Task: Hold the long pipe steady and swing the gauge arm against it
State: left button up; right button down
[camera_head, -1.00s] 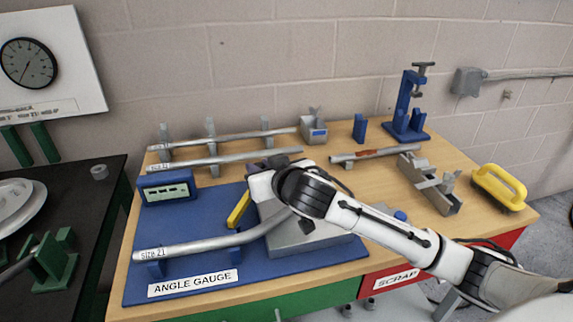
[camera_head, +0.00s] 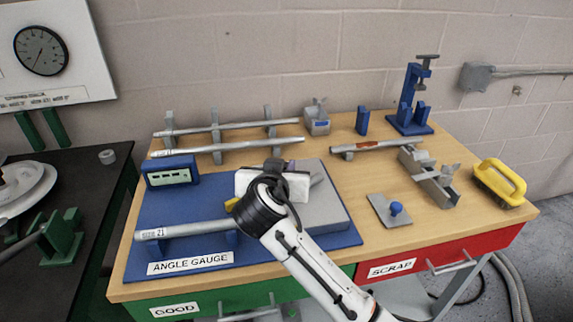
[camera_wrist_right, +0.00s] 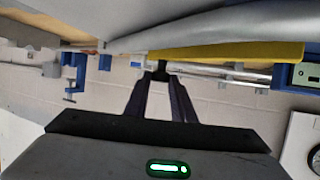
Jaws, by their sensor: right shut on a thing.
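The long grey bent pipe (camera_head: 185,229), marked 21, lies across the blue angle gauge base (camera_head: 150,212). My right arm hides its middle, and its far end shows right of the gripper. The yellow gauge arm (camera_head: 232,203) shows only as a small piece beside my right wrist. In the right wrist view the yellow gauge arm (camera_wrist_right: 225,52) runs beside the pipe (camera_wrist_right: 225,32); I cannot tell whether they touch. My right gripper (camera_wrist_right: 160,74) is shut on a dark knob at the yellow arm. My left gripper is not in view.
A blue display box (camera_head: 170,171) stands at the base's back left. Several pipes lie on a rack (camera_head: 217,130) behind. A grey plate with a blue knob (camera_head: 388,211), a blue clamp stand (camera_head: 410,105) and a yellow-handled brush (camera_head: 498,183) are at right.

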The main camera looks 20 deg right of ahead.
jog(key=shift+r, duration=0.1)
dwell(0.3)
jog(key=c, duration=1.5)
grip_release()
jog(key=shift+s, duration=0.1)
jog(key=shift+s, duration=0.1)
jog(key=v, duration=1)
jog(key=shift+b, duration=0.4)
